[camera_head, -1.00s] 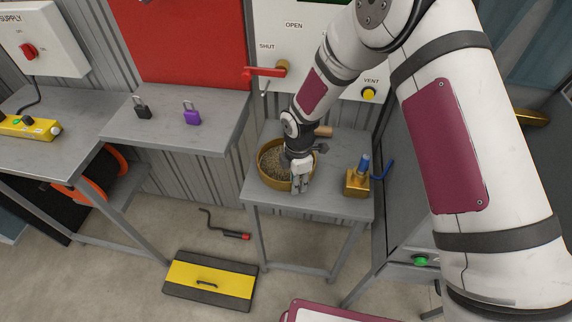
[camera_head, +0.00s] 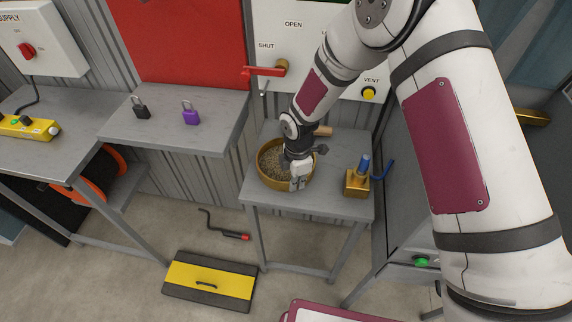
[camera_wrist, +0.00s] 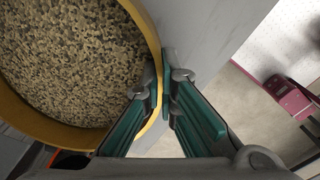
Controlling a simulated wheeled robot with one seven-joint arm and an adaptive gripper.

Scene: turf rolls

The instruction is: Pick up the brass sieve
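The brass sieve (camera_head: 263,174) is a round, brass-coloured pan with a speckled, grainy bottom. It stands on the small grey table (camera_head: 335,205), and its curved wall fills the left of the wrist view (camera_wrist: 152,28). My gripper (camera_head: 298,184) is at the sieve's right front edge, pointing down. In the wrist view my gripper's fingers (camera_wrist: 160,82) straddle the wall, one inside and one outside, closed in on it from both sides. The sieve looks level and seems to rest on the table. My wrist hides part of its right side.
A brass block with a blue top (camera_head: 357,183) stands right of the sieve. A wooden piece (camera_head: 323,131) lies behind my wrist. A black padlock (camera_head: 140,108) and a purple padlock (camera_head: 190,114) are on the left shelf. A yellow-black step (camera_head: 209,281) is on the floor.

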